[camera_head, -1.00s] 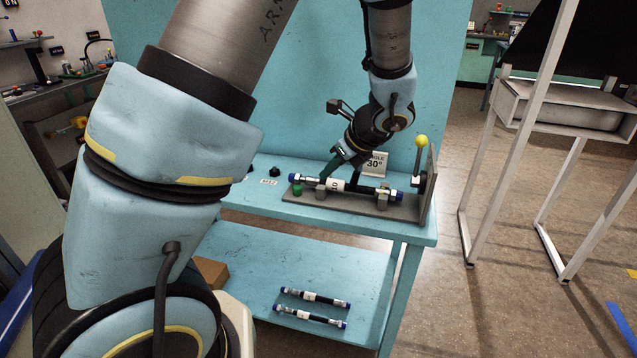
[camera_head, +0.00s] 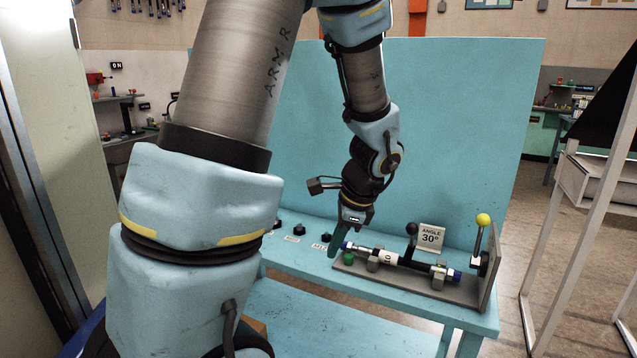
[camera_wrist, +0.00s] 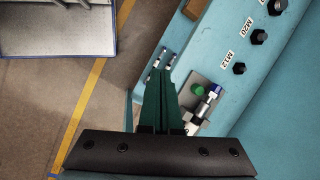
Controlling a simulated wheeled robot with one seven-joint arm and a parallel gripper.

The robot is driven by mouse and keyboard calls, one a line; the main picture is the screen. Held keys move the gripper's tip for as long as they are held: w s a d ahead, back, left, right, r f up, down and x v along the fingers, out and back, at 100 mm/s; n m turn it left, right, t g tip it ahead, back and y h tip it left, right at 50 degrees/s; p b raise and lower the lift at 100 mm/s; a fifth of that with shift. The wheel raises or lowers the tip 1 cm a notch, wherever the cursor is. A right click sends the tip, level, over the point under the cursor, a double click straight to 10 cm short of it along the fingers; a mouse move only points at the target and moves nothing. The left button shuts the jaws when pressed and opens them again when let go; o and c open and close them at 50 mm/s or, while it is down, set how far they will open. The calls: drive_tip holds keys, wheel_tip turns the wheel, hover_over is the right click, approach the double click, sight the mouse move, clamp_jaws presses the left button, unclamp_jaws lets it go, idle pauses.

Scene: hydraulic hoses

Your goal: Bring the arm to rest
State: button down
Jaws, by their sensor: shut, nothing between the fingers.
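My gripper (camera_head: 335,246) hangs above the blue bench, just left of the hose fixture, with its green fingers pointing down. In the wrist view the green fingers of my gripper (camera_wrist: 164,80) lie close together with nothing between them. The fingers appear apart from the hose. My arm reaches across from the left and hides part of the bench.
A yellow-knobbed lever (camera_head: 483,220) stands at the fixture's right end. Black fittings (camera_wrist: 259,37) line the bench beside M-size labels. A blue panel (camera_head: 450,130) rises behind. A white-framed stand (camera_head: 590,190) is at the right.

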drive_tip(key=s+a+r+n+h, duration=0.1)
drive_tip(key=s+a+n, duration=0.2)
drive_tip(key=a+n, duration=0.3)
drive_tip(key=s+a+r+n+h, duration=0.1)
drive_tip(key=s+a+n+h, duration=0.1)
drive_tip(key=a+n, duration=0.4)
drive_tip(key=shift+s+n+g, duration=0.4)
drive_tip(key=shift+s+n, duration=0.1)
drive_tip(key=shift+n, duration=2.2)
